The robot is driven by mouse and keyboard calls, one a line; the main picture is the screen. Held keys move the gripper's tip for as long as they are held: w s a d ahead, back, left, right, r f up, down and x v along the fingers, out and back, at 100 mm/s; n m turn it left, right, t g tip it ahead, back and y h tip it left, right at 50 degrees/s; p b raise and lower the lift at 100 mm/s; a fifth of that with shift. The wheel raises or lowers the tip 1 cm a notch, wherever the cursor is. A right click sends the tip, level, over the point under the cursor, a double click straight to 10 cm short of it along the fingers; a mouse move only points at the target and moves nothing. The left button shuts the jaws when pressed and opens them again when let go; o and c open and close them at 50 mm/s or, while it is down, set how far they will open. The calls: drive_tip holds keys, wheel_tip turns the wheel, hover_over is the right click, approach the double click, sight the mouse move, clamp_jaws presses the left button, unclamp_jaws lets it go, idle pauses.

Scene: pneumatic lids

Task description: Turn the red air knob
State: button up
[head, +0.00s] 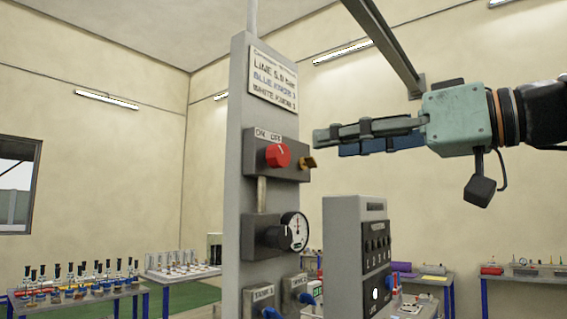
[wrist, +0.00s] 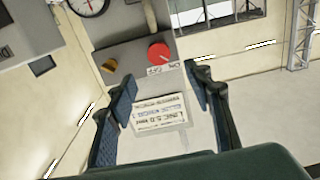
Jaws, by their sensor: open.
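The red air knob (head: 278,156) sits on a dark grey block high on a grey upright panel (head: 246,95), below an "ON OFF" label (head: 268,134). My gripper (head: 318,140) points left in the head view, just to the right of the knob in the picture, and does not visibly touch it. In the wrist view the red knob (wrist: 158,52) is beyond the fingertips, between them and nearer the right one. My gripper (wrist: 162,82) is open there, with nothing between its fingers.
A brass fitting (head: 307,163) sticks out right of the knob. A round gauge (head: 295,231) is below it. A grey switch box (head: 358,260) stands at lower right. A sign (head: 273,78) is above the knob. Benches with equipment stand further back.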

sight(284, 152)
drive_tip(key=p+x, duration=0.1)
drive_tip(key=x, duration=0.9)
drive_tip(key=shift+w+a, duration=0.2)
drive_tip(key=shift+w, duration=0.05)
drive_tip(key=c, duration=1.1)
drive_tip(key=shift+c, duration=0.2)
